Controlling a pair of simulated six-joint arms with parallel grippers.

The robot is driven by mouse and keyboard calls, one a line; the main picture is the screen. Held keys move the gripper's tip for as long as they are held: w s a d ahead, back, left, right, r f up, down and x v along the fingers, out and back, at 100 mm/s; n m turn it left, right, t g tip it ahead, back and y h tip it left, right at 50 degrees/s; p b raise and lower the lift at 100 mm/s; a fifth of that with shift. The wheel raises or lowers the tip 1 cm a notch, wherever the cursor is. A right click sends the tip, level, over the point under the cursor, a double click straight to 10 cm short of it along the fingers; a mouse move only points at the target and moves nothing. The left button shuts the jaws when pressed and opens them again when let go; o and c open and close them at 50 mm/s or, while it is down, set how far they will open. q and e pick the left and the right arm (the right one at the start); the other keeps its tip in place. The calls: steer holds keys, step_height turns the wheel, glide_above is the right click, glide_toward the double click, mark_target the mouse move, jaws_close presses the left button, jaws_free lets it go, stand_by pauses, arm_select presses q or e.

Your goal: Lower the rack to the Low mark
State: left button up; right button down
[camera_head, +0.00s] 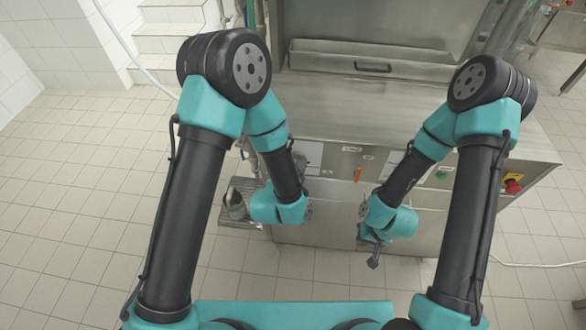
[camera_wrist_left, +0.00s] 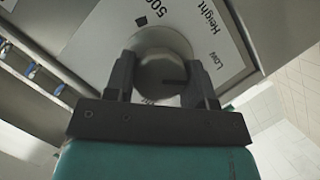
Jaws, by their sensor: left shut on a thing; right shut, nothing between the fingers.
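A round metal knob (camera_wrist_left: 163,76) sits on a pale panel (camera_wrist_left: 232,78) lettered "Height" and "Low". The knob carries a dark line on its right half, in the direction of the Low label (camera_wrist_left: 210,62). My left gripper (camera_wrist_left: 158,66) is shut on the knob, one finger on each side. In the head view my left wrist hides the knob and these fingers. The slotted metal rack (camera_head: 247,222) shows left of my left wrist, with a grey cup-like vessel (camera_head: 235,204) on it. My right gripper (camera_head: 374,255) is shut and empty, in front of the machine.
The steel machine (camera_head: 330,235) spans the middle, with an orange lever (camera_head: 358,174), a green button (camera_head: 442,175) and a red knob on yellow (camera_head: 513,186). Tiled floor (camera_head: 90,200) is clear at left. A cable lies on the floor at right.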

arm_select(q)
steer(key=o, duration=0.9)
